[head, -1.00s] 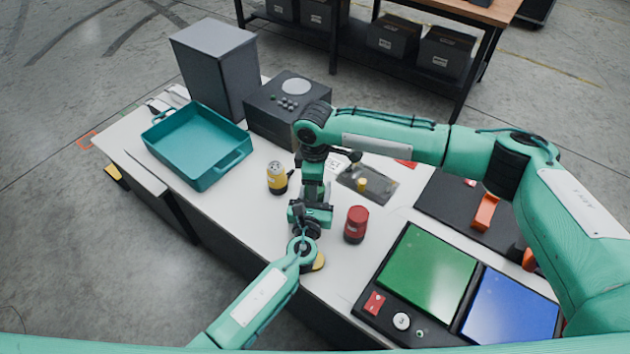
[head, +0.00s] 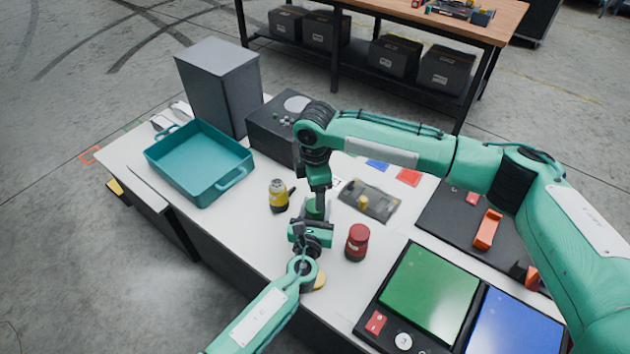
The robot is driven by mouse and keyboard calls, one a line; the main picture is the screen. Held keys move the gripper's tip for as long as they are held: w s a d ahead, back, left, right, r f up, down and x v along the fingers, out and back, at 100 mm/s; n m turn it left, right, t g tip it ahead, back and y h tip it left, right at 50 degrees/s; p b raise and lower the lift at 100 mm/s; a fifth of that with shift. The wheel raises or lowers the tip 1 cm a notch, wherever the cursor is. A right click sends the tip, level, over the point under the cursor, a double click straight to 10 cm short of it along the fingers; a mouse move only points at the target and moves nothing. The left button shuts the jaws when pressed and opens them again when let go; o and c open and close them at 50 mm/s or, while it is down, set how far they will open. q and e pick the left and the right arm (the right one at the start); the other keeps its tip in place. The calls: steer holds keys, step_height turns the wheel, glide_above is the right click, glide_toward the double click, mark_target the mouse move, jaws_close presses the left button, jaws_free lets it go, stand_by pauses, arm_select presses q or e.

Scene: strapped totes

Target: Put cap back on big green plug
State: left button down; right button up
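A green plug (head: 314,211) stands on the white table, partly covered by both of my grippers. My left gripper (head: 313,226) is at its near side; its fingers are too hidden to tell whether they grip it. My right gripper (head: 320,201) points down at the top of the green plug; its fingers are small and dark, and I cannot tell whether they hold a cap. A yellow round piece (head: 320,281) lies partly behind my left wrist; I cannot tell what it is.
A yellow canister-like plug (head: 278,197) stands to the left and a red one (head: 357,243) to the right, both close to the grippers. A teal tray (head: 200,188) is at the left. A panel with green and blue pads (head: 429,287) lies at the right.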

mark_target(307, 217)
steer(key=n, duration=0.6)
steer(key=shift+r, duration=0.4)
steer(key=n, duration=0.5)
steer(key=shift+a+r, duration=0.1)
steer(key=shift+r, duration=0.15)
steer(key=n, duration=0.6)
steer(key=shift+r, duration=0.35)
steer(key=n, duration=0.4)
steer(key=shift+r+n, duration=0.25)
steer(key=shift+n, duration=0.05)
steer(key=shift+f, duration=0.1)
steer(key=shift+f, duration=3.9)
steer(key=shift+c, duration=0.5)
